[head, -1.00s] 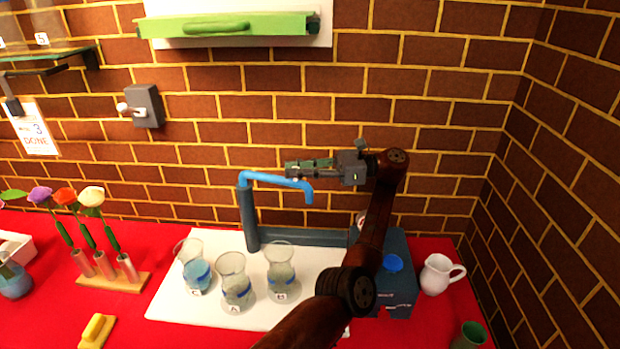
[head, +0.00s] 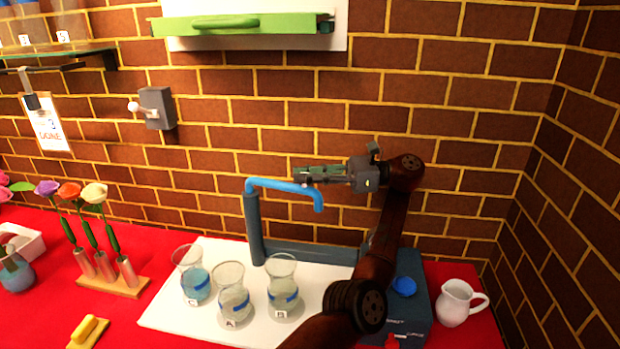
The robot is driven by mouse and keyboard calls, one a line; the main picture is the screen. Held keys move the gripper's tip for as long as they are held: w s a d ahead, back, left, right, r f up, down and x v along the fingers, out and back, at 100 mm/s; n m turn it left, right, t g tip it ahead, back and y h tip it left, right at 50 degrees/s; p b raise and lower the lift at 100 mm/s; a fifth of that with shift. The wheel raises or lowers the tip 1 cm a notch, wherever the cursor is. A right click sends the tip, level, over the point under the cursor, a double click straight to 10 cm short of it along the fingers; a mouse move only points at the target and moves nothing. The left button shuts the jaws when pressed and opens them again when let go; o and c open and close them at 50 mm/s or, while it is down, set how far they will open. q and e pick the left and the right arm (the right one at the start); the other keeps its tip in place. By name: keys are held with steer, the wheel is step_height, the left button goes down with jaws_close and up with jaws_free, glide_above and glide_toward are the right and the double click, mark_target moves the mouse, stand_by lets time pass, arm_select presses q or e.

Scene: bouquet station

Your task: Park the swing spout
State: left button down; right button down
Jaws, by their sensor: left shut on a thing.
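My left gripper (head: 302,175) is at the spout's outer stretch, just before the bend. It points left and is shut on the spout. The fingers partly overlap the spout, so the exact contact is hidden. My right gripper is not in view.
A dark blue box (head: 412,325) with a blue knob (head: 403,287) and a white pitcher (head: 457,303) are at right. Flowers stand in a wooden holder (head: 112,287) at left.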

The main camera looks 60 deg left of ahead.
arm_select(q)
steer(key=shift+s+a, duration=0.1)
steer(key=c, duration=2)
jaws_free()
steer(key=shift+s+a, duration=0.1)
steer(key=shift+o, duration=1.2)
